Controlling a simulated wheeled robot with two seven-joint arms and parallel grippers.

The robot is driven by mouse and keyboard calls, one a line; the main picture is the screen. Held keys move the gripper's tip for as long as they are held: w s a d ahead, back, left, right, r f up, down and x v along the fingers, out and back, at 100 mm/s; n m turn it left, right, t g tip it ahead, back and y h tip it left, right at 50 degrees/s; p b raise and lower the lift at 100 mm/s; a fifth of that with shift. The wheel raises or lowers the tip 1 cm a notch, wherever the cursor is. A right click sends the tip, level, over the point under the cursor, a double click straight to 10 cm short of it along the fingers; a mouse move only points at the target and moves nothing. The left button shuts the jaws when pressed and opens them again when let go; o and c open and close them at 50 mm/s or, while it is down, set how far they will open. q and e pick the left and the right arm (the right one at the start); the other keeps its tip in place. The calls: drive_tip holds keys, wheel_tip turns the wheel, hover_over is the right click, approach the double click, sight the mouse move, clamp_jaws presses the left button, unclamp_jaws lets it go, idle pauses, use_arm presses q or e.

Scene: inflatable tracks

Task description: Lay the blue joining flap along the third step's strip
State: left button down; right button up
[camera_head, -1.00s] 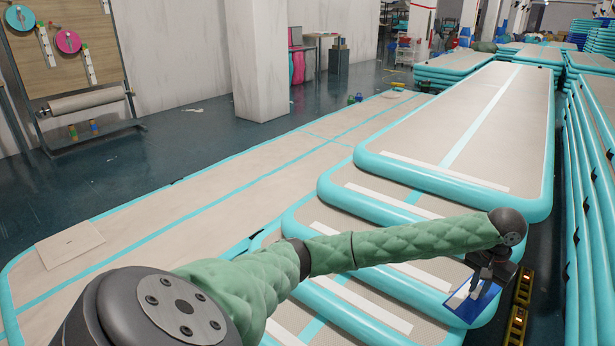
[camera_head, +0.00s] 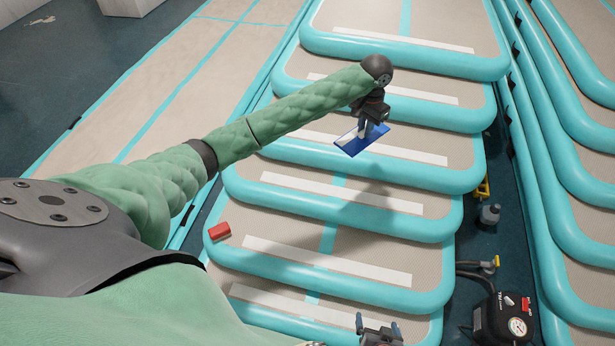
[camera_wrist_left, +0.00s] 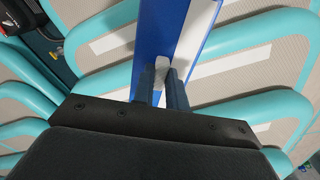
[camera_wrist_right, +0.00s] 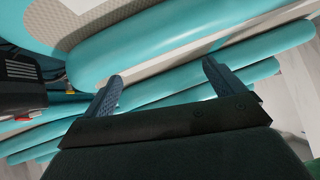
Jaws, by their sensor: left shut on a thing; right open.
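The blue joining flap (camera_head: 362,140), with a white band along it, is in my left gripper (camera_head: 368,128), above the stacked turquoise-edged steps. In the left wrist view the flap (camera_wrist_left: 150,40) stands between the shut fingers (camera_wrist_left: 163,82). Each step has a pale strip across it. In the head view the flap overlaps the left part of one strip (camera_head: 410,152); a lower strip (camera_head: 340,193) lies bare below it. The flap appears to hang clear of the surface. My right gripper (camera_head: 379,328) is open and empty over the lowest visible step; its fingers (camera_wrist_right: 161,78) are spread in the right wrist view.
A red block (camera_head: 220,231) lies at the left end of a lower step. A black pump (camera_head: 502,316) with a hose, a grey bottle (camera_head: 489,215) and a yellow item (camera_head: 482,188) stand in the gap right of the steps. Other stacked mats (camera_head: 590,130) rise beyond.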

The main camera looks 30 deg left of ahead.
use_arm(q)
drive_tip(key=a+f+m+p, duration=0.4)
drive_tip(key=f+m, duration=0.7)
drive_tip(key=f, duration=0.7)
drive_tip(key=s+a+f, duration=0.1)
drive_tip(key=a+f, duration=0.1)
drive_tip(key=a, duration=0.1)
drive_tip(key=s+a+f, duration=0.2)
drive_tip(key=a, duration=0.2)
drive_tip(key=s+a+f, duration=0.2)
drive_tip(key=a, duration=0.1)
drive_tip(key=shift+s+a+f, duration=0.15)
drive_tip(key=shift+s+f, duration=0.1)
drive_tip(key=shift+f, duration=0.15)
drive_tip(key=shift+a+f+b, duration=0.1)
drive_tip(key=shift+f+b, duration=0.35)
drive_tip(key=shift+f, duration=1.55)
use_arm(e)
drive_tip(key=shift+g, duration=0.9)
drive_tip(key=shift+s+a+f, duration=0.1)
drive_tip(key=shift+s+f, duration=0.15)
drive_tip(key=shift+s, duration=0.85)
drive_tip(key=shift+s+a+f, duration=0.1)
drive_tip(key=shift+s+f, duration=0.1)
drive_tip(key=shift+s, duration=0.85)
use_arm(q)
drive_tip(key=shift+f, duration=0.15)
